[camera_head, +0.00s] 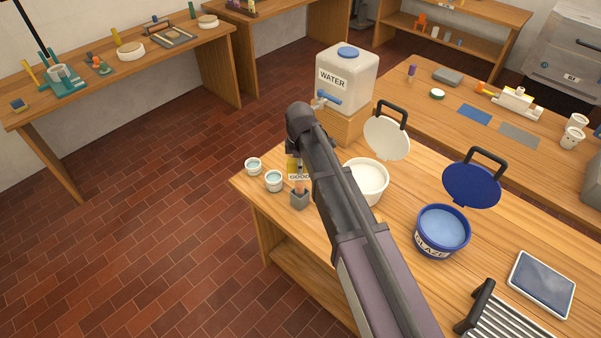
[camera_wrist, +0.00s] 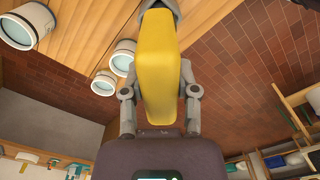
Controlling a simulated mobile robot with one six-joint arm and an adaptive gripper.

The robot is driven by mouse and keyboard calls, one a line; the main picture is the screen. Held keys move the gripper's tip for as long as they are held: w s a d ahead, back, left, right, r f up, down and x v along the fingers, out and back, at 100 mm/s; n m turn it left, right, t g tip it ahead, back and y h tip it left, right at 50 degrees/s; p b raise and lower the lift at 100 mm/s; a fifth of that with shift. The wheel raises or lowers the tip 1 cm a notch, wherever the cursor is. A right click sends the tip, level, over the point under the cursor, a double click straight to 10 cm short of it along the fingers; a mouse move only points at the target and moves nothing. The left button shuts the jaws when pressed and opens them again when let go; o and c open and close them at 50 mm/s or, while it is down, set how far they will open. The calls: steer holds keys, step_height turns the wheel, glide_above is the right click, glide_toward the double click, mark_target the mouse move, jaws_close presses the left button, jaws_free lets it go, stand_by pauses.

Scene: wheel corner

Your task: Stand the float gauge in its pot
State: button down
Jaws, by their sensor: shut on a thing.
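My gripper (camera_wrist: 160,82) is shut on a thick yellow block (camera_wrist: 158,60), which I take to be the float gauge, with one grey finger on each side. A rounded grey part shows at the block's far end at the top of the wrist view. In the head view my arm mostly hides the gripper; a yellow patch (camera_head: 292,167) shows just left of it. Two small white pots with pale blue contents, a left one (camera_head: 254,166) and a right one (camera_head: 274,181), stand near the table corner. I cannot tell which pot belongs to the gauge.
The water tank (camera_head: 346,75), an open white tub (camera_head: 369,181) and the blue glaze tub (camera_head: 441,231) stand beyond my arm. Clear floor lies left of the table.

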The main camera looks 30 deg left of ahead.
steer(key=shift+f+b, duration=0.85)
steer(key=shift+f, duration=0.5)
steer(key=shift+c, duration=1.8)
jaws_free()
steer(key=shift+r, duration=0.2)
step_height(320, 180, up, 12)
steer(key=p, duration=1.2)
steer(key=shift+d, duration=0.1)
